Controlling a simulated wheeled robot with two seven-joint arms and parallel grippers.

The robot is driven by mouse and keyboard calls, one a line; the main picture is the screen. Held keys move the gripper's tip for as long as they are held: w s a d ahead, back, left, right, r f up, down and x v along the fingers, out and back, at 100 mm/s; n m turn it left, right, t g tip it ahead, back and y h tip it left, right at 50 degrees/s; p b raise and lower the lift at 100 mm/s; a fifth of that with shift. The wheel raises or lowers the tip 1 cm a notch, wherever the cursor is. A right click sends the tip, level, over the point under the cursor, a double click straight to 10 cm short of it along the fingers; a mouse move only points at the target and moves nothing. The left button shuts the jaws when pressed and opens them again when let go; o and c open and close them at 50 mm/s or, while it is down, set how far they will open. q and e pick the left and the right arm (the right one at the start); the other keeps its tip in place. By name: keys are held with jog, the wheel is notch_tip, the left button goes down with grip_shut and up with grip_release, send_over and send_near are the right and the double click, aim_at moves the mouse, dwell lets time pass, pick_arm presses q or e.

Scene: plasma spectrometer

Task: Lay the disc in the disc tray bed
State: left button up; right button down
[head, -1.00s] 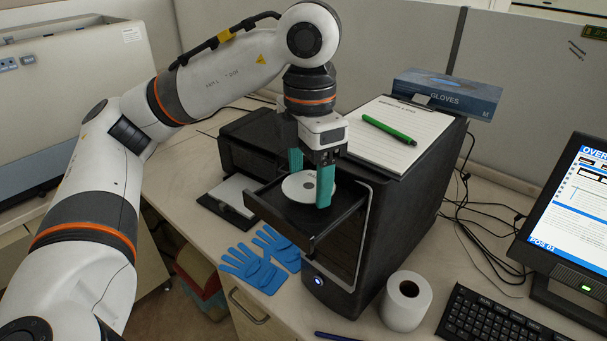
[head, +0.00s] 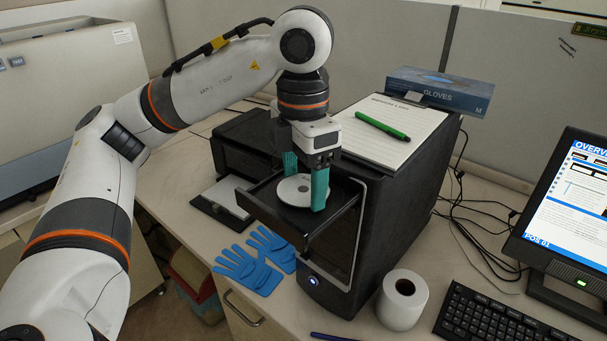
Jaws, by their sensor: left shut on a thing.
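The white disc (head: 290,189) is level between the green fingers of my left gripper (head: 305,178), which is shut on it by its edges. The disc is over the pulled-out black disc tray (head: 271,216) of the black computer tower. It looks very close to the tray bed, but I cannot tell whether it touches. The right finger hides part of the disc's right edge, and the bed under the disc is hidden. My right gripper is not in view.
The black tower (head: 385,230) carries a clipboard with a green pen (head: 382,126) and a glove box (head: 440,92). Blue gloves (head: 250,268) lie in front of the tray, a white paper roll (head: 402,299) at right. A keyboard (head: 490,320) and monitor (head: 570,215) stand further right.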

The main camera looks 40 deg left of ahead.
pick_arm(q)
jog(key=o, duration=0.8)
jog(key=shift+c, duration=0.2)
jog(key=shift+r, duration=0.1)
notch_tip(320, 180, up, 12)
jog(key=p, duration=0.2)
jog(key=shift+p, duration=0.35)
